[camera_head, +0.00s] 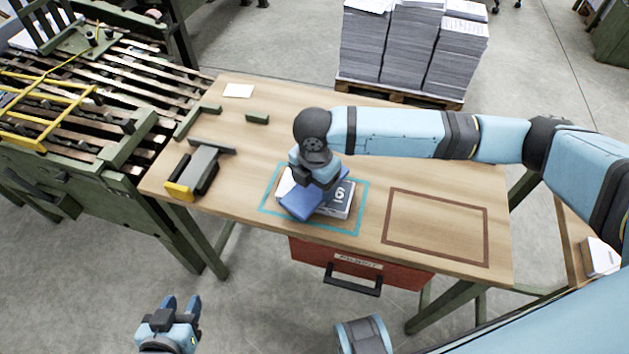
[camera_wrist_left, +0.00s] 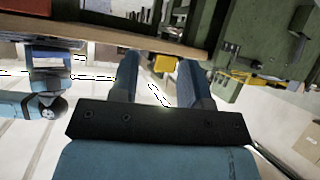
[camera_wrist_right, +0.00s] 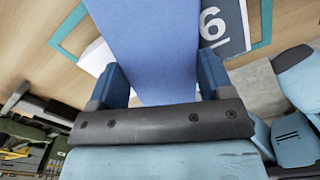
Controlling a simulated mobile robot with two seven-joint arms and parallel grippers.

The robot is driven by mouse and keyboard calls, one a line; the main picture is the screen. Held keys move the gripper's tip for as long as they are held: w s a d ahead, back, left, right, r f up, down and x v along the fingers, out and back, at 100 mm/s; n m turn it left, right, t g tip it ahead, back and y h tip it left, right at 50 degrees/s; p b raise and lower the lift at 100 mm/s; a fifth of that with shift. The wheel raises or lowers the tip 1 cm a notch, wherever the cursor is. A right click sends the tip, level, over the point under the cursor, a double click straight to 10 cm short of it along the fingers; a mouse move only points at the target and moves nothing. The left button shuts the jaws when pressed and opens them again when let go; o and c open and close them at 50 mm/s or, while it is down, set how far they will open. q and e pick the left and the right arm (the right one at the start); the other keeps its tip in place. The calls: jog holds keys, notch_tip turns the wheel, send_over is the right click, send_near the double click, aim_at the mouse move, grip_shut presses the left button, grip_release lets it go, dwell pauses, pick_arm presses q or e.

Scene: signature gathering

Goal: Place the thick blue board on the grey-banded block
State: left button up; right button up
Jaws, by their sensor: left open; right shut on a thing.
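The thick blue board (camera_head: 299,201) is between the fingers of my right gripper (camera_head: 317,180), which is shut on it. It also fills the middle of the right wrist view (camera_wrist_right: 152,40). Under it is a block with a dark grey band and a white 6 (camera_head: 342,196), inside the teal outline; the 6 side shows in the right wrist view (camera_wrist_right: 222,28). The board covers part of the block and is turned relative to it. I cannot tell if they touch. My left gripper (camera_head: 182,303) is open and empty, in front of and below the table.
A teal outline (camera_head: 264,209) surrounds the block. A brown outline (camera_head: 437,198) to its right is empty. A clamp-like fixture with a yellow end (camera_head: 180,191) stands left. A red drawer (camera_head: 400,275) hangs under the table (camera_head: 375,180). Paper stacks (camera_head: 410,45) stand behind.

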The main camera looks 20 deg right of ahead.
jog(key=shift+f, duration=0.15)
pick_arm(q)
jog(key=shift+f, duration=0.1)
pick_arm(e)
jog(key=o, duration=1)
jog(key=shift+c, duration=0.2)
pick_arm(q)
jog(key=shift+s+a+r+p, duration=0.15)
jog(key=shift+a+r+p, duration=0.1)
jog(key=shift+p, duration=1)
pick_arm(e)
notch_tip(320, 180, up, 12)
